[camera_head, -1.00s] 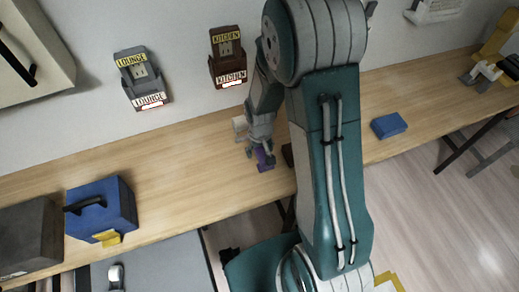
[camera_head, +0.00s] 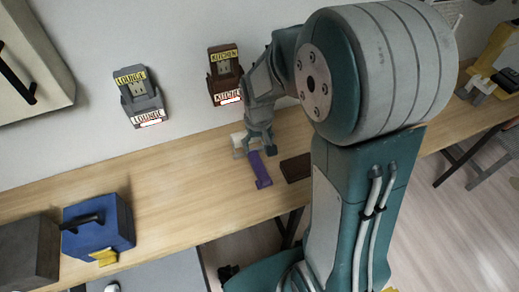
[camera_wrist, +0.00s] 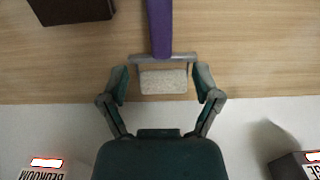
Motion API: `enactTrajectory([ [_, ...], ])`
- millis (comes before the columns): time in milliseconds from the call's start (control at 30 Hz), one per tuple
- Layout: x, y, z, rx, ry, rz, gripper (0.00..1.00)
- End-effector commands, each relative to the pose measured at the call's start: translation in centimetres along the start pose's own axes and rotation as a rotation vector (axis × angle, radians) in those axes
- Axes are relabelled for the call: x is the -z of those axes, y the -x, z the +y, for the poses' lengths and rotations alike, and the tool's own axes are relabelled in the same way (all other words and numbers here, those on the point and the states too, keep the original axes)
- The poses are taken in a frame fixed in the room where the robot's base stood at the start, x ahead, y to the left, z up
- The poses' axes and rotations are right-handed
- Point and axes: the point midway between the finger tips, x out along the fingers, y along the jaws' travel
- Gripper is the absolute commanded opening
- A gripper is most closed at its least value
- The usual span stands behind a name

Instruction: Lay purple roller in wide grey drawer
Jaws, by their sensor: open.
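The purple roller lies on the wooden table, its purple handle (camera_head: 261,170) pointing toward the table's front edge. In the wrist view the handle (camera_wrist: 160,25) runs up from a metal frame and a pale speckled roller head (camera_wrist: 163,82). My gripper (camera_wrist: 162,85) is open, its fingers on either side of the roller head, with gaps showing. In the head view my gripper (camera_head: 256,148) is low over the roller's wall-side end and partly hides it. A grey surface (camera_head: 165,272) with a metal handle shows below the table's front edge at lower left; I cannot tell whether it is the wide drawer.
A dark brown block (camera_head: 297,167) lies right of the roller. A blue box (camera_head: 98,225) and a dark grey box (camera_head: 25,255) stand at the table's left. Labelled holders, LOUNGE (camera_head: 140,97) and KITCHEN (camera_head: 225,75), are on the wall. The table between the blue box and roller is clear.

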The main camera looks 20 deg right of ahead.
Motion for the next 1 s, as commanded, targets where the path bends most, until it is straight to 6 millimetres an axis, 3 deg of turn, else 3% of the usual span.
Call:
enactTrajectory([
  [133, -0.7, 2.5, -0.1, -0.002, -0.002, 0.043, 0.81],
  [233, -1.9, 5.5, -0.2, -0.004, -0.006, 0.099, 0.81],
  [400, -4.8, 10.2, -0.5, -0.007, -0.014, 0.196, 0.81],
  [600, -8.8, 14.4, -0.8, -0.009, -0.022, 0.31, 0.81],
  [800, -12.9, 17.2, -1.0, -0.009, -0.03, 0.418, 0.81],
  [967, -14.9, 18.1, -1.1, -0.008, -0.034, 0.468, 0.81],
  [1000, -15.1, 18.1, -1.1, -0.008, -0.035, 0.473, 0.89],
])
